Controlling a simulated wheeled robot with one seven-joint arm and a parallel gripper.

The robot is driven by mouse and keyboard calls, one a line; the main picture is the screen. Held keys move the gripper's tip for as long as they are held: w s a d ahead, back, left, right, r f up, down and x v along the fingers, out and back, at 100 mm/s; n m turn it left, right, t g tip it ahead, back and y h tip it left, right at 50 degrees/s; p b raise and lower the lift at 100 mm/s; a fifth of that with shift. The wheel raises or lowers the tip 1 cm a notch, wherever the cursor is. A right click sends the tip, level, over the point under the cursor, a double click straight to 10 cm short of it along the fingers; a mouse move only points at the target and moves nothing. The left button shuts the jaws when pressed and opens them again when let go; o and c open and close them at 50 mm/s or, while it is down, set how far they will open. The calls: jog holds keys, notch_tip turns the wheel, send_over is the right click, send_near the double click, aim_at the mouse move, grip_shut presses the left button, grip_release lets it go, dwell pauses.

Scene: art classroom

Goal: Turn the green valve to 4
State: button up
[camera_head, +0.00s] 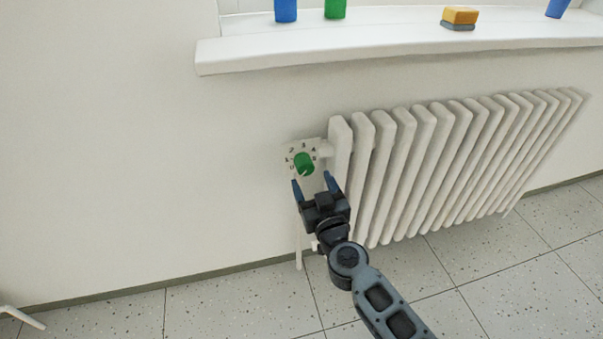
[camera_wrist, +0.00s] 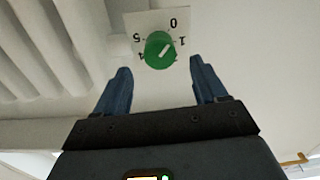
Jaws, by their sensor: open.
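The green valve (camera_head: 304,163) is a round knob on a pale numbered plate (camera_head: 288,152) at the left end of the radiator. It also shows in the wrist view (camera_wrist: 160,50), where the plate appears upside down. In the head view, 4 is at the upper right of the dial. My gripper (camera_head: 312,186) is open, its blue fingers pointing at the valve from below. In the wrist view the fingers (camera_wrist: 160,78) stand on either side of the knob, apart from it.
The white radiator (camera_head: 440,160) runs right from the valve, close to my gripper. A white windowsill (camera_head: 390,52) above carries blue and green cups and a sponge (camera_head: 460,17). A pale pipe (camera_head: 298,250) goes down below the valve. The wall to the left is clear.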

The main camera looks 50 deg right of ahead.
aim_at(307, 170)
jog(key=shift+x, duration=3.2)
jog(key=shift+c, duration=0.4)
jog(key=c, duration=1)
jog(key=shift+o, duration=0.2)
